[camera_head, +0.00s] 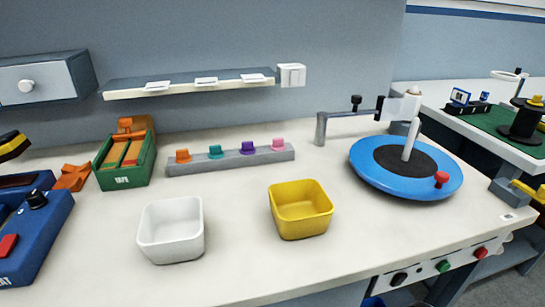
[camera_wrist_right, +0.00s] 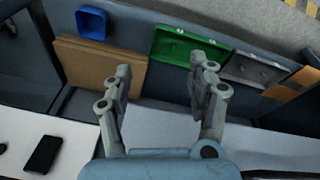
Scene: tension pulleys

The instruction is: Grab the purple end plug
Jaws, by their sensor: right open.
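The purple end plug (camera_head: 247,147) sits upright on a long grey bar-shaped rack (camera_head: 215,162) at the back of the white bench, in the head view. It stands between a teal plug (camera_head: 215,151) and a pink plug (camera_head: 278,143); an orange plug (camera_head: 183,155) is at the rack's left end. My right gripper (camera_wrist_right: 168,75) shows only in the right wrist view. Its two grey fingers are spread apart with nothing between them, and no plug shows in that view. My left gripper is in neither view.
A white bin (camera_head: 171,247) and a yellow bin (camera_head: 301,230) stand in front of the rack. A blue turntable (camera_head: 365,176) is at right, a green box (camera_head: 123,182) at left. A wall shelf (camera_head: 130,94) hangs above. The right wrist view shows a green case (camera_wrist_right: 180,47) and cardboard (camera_wrist_right: 90,72).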

